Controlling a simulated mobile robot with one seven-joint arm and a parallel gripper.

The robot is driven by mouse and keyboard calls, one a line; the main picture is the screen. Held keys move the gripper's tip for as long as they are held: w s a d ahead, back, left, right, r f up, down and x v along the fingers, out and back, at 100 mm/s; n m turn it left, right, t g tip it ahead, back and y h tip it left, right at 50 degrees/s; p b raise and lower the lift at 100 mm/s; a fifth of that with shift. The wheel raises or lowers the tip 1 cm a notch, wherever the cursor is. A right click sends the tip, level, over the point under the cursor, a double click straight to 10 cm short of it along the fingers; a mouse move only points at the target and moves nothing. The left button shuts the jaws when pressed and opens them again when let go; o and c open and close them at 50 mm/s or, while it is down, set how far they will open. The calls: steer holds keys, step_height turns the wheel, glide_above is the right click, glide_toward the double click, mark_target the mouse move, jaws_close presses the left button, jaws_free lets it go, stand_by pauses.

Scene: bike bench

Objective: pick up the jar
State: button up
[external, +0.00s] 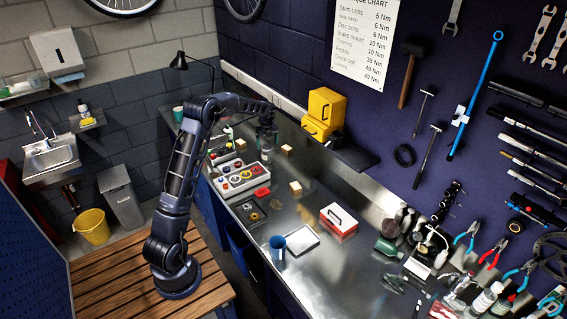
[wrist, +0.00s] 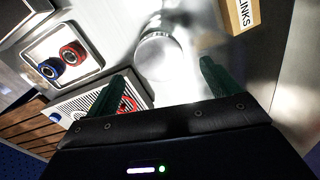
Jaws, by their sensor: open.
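The jar (wrist: 158,56) has a round pale metallic lid and a clear-looking body. In the wrist view it stands beyond my gripper (wrist: 164,78), centred between the two green fingertips. The fingers are apart and nothing is held. In the external view my gripper (external: 267,137) points down over the bench, and the jar (external: 266,155) shows just below it, small and partly hidden. I cannot tell the exact gap between fingertips and jar.
A tray (external: 240,184) with coloured round parts stands left of the jar; it shows in the wrist view (wrist: 88,83). A box marked LINKS (wrist: 243,12) lies at the right.

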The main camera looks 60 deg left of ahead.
mark_target(266, 146)
steer(key=shift+w+a+f, duration=0.1)
steer(key=shift+a+f, duration=0.1)
steer(key=shift+f, duration=1.55)
steer(key=shift+a+f, duration=0.15)
steer(key=shift+f, duration=1.55)
steer(key=shift+c, duration=0.2)
steer(key=c, duration=1.1)
